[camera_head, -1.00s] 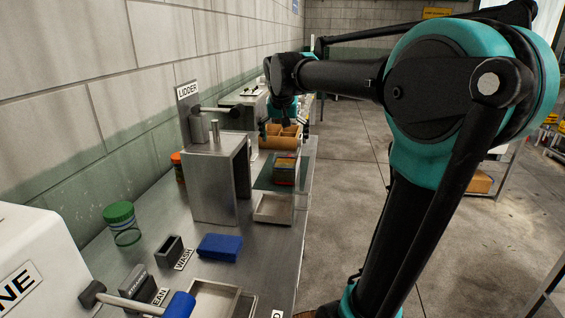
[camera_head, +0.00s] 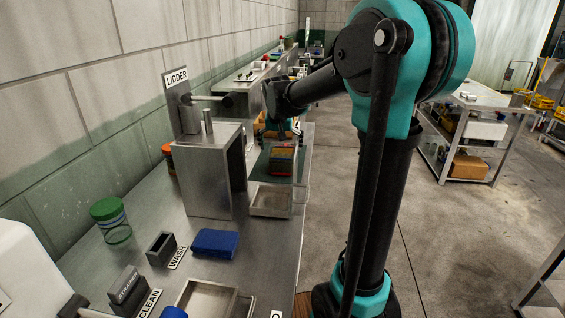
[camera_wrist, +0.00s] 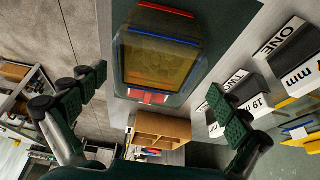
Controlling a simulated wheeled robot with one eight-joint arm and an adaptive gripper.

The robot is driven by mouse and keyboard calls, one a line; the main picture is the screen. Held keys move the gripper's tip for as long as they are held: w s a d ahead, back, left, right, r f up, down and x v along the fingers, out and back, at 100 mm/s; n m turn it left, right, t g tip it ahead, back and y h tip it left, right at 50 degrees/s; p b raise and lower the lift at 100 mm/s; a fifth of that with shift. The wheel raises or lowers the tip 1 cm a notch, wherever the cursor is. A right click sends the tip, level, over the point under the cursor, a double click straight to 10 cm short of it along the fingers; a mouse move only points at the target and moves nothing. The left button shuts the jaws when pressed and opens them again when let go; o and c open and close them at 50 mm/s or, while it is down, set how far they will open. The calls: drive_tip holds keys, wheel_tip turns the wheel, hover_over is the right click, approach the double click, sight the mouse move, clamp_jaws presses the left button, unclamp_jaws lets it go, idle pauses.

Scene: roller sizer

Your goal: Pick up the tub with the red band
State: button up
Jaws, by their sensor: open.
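A squarish tub (camera_wrist: 160,62) with yellowish contents shows in the wrist view, with a red edge, a blue edge and a red patch at its near end. In the head view, a small stack with red and yellowish-brown layers (camera_head: 283,160) stands on a dark green mat (camera_head: 262,168). I cannot tell whether the red belongs to one tub or several stacked. My gripper (camera_wrist: 158,106) is open, its fingers spread either side below the tub in the wrist view, with nothing between the pads. In the head view my gripper (camera_head: 279,128) is small and partly hidden, just above and behind the stack.
A steel lidder stand (camera_head: 208,170) is left of the stack. A shallow tray (camera_head: 271,201) lies in front. A blue block (camera_head: 215,243) and green-lidded jar (camera_head: 110,220) are nearer. Dark labelled blocks (camera_wrist: 292,60) and a wooden box (camera_wrist: 160,130) show in the wrist view.

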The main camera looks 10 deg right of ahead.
drive_tip(key=shift+d+x, duration=0.15)
drive_tip(key=shift+x, duration=1.25)
drive_tip(key=shift+d+x, duration=0.15)
drive_tip(key=shift+x, duration=1.3)
drive_tip(key=shift+w+r, duration=0.15)
drive_tip(key=shift+c, duration=0.6)
drive_tip(key=c, duration=1.6)
drive_tip(key=shift+c, duration=0.2)
